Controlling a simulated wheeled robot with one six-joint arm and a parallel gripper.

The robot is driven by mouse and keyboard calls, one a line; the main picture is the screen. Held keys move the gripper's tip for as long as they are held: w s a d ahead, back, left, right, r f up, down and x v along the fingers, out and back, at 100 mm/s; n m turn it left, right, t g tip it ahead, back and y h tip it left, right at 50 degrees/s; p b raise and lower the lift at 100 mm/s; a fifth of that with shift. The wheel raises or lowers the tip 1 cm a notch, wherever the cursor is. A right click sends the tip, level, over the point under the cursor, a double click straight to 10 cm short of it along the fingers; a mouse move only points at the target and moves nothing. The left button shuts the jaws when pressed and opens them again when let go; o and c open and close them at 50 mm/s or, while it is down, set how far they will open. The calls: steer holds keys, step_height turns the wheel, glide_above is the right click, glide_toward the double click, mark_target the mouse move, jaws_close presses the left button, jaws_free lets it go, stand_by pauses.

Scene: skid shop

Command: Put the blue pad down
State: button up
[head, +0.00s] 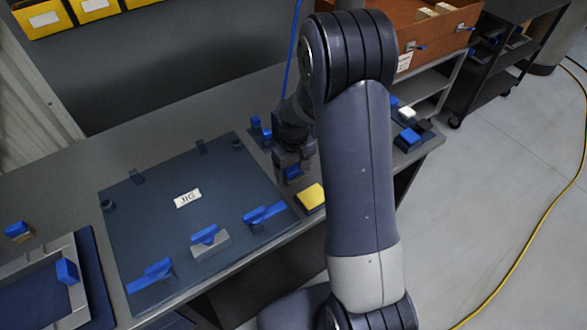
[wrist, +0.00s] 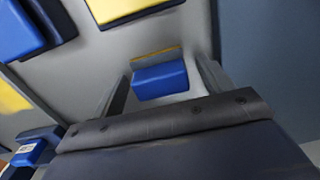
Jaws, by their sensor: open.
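A small blue pad (head: 293,173) is directly below my gripper (head: 293,161) in the head view, on the grey bench beside the jig board. In the wrist view the blue pad (wrist: 160,80) sits between my two fingers (wrist: 164,76), with a thin yellow-tan strip along its far edge. The jaws are open, and a gap shows on each side of the pad. I cannot tell whether the pad's underside touches the bench. My gripper partly hides the pad in the head view.
A dark jig board (head: 165,222) with several blue-handled clamps lies to the left. A yellow-topped block (head: 311,196) is close by on the right, near the bench's front edge. Blue pieces (head: 407,139) stand farther right, behind my arm. A grey frame (head: 75,300) lies at the left front.

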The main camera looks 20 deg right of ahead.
mark_target(294, 168)
step_height(294, 168, up, 12)
steer(key=shift+r, duration=0.15)
stand_by(0.3)
steer(key=shift+d, duration=0.1)
step_height(294, 168, down, 12)
steer(key=shift+f, duration=0.1)
steer(key=shift+r, duration=1.05)
steer(key=shift+f, duration=0.15)
